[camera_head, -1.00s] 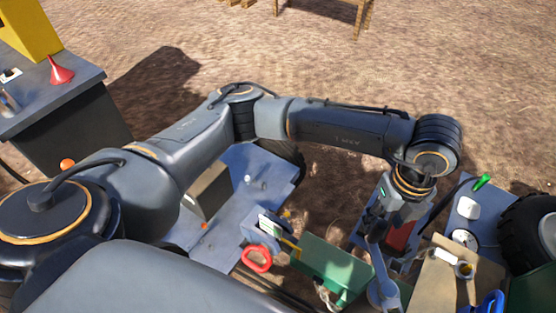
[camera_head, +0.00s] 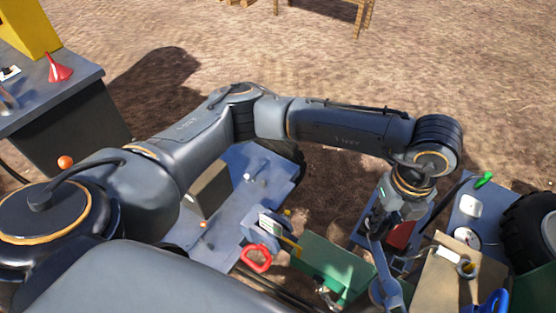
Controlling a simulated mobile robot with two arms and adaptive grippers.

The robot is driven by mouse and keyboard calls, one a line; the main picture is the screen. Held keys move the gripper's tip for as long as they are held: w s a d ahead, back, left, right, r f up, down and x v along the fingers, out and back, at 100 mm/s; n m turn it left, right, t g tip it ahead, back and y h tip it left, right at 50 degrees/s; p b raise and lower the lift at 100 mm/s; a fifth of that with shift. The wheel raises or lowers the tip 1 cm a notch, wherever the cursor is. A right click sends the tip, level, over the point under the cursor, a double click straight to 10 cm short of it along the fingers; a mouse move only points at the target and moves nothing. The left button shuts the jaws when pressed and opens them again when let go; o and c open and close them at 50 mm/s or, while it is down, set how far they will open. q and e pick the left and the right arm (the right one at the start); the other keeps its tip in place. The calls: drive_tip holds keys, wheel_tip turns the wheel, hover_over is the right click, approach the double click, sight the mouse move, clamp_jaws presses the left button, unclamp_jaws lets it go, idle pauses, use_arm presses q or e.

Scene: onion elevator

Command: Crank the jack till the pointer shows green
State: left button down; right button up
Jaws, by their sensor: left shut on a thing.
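My left gripper (camera_head: 378,218) reaches down at the right of the head view. It is shut on what looks like the upper end of the jack's blue-grey crank (camera_head: 379,258), whose round end (camera_head: 387,291) lies below. The jaws and my wrist cover much of the grip. A small box with a pale face (camera_head: 270,225) and a yellow part beside it stands left of the crank. I cannot tell whether it is the pointer's scale, nor what any pointer reads. My right gripper is not in view.
A green box (camera_head: 330,256) lies just left of the crank. A red ring handle (camera_head: 257,259) is further left. A tan block (camera_head: 440,283) with a white cylinder, a round white dial (camera_head: 463,237) and a black tyre (camera_head: 528,228) crowd the right. Bare ground lies beyond.

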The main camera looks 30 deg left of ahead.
use_arm(q)
drive_tip(key=shift+w+d+f+m+b, duration=0.1)
drive_tip(key=shift+w+d+m+b, duration=0.4)
drive_tip(key=shift+b, duration=0.4)
drive_tip(key=shift+d+m, duration=0.1)
drive_tip(key=shift+m, duration=0.2)
drive_tip(key=shift+w+d+m+b, duration=0.3)
drive_tip(key=shift+d+m+b, duration=0.45)
drive_tip(key=shift+b, duration=0.4)
